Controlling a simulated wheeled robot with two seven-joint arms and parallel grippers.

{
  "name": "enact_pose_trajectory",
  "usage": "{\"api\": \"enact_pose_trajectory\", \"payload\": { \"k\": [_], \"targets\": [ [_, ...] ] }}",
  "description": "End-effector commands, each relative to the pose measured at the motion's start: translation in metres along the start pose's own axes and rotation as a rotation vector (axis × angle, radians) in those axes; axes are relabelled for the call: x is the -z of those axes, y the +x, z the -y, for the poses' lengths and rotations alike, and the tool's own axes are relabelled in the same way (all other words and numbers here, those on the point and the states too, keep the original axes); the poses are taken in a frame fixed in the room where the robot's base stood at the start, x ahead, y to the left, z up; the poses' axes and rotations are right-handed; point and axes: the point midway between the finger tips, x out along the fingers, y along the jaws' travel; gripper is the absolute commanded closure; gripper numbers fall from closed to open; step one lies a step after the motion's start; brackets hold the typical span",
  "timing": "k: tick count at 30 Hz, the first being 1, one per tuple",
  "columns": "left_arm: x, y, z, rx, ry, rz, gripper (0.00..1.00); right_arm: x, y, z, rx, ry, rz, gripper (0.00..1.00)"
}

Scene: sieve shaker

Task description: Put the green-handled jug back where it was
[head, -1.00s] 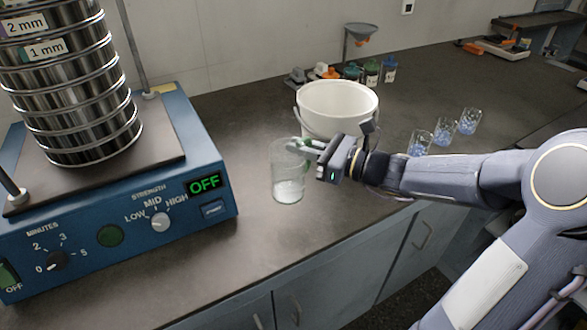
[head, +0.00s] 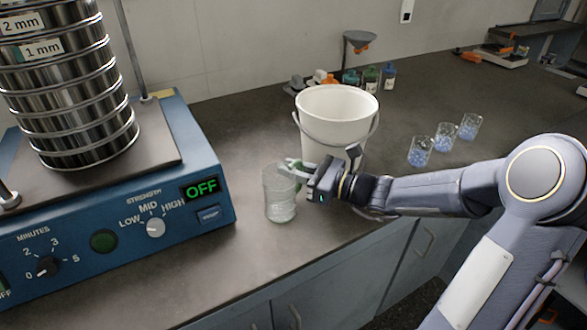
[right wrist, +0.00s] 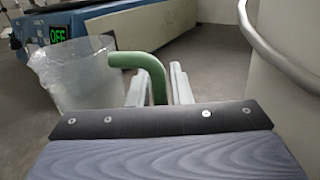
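The green-handled jug (head: 279,193) is a clear vessel at the middle of the head view, between the blue shaker and the white bucket. It looks upright, on or just above the bench; I cannot tell which. My right gripper (head: 298,168) is at its right side. In the right wrist view the green handle (right wrist: 148,68) passes between the two fingers (right wrist: 158,88), which are closed about it, and the clear jug wall (right wrist: 78,75) is to the left. My left gripper is not in view.
The blue sieve shaker (head: 120,235) with stacked sieves (head: 75,95) stands left, its display reading OFF. The white bucket (head: 335,118) is close behind my right gripper. Several beakers of blue pieces (head: 444,137) stand right. Bare bench (head: 235,270) lies in front of the jug.

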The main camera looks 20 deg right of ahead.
Motion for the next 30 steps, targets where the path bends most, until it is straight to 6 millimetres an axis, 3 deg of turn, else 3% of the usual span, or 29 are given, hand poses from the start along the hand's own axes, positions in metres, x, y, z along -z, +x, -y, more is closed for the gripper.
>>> {"api": "enact_pose_trajectory", "payload": {
  "k": [3, 14, 30],
  "targets": [
    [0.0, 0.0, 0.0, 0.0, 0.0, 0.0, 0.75, 0.0, 0.0, 0.0, 0.0, 0.0, 0.0, 0.67],
    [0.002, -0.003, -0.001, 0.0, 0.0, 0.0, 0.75, -0.004, -0.003, 0.001, 0.002, -0.001, -0.001, 0.67],
    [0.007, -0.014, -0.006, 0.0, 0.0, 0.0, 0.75, -0.004, -0.104, 0.001, 0.004, 0.001, -0.001, 0.67]
  ]
}}
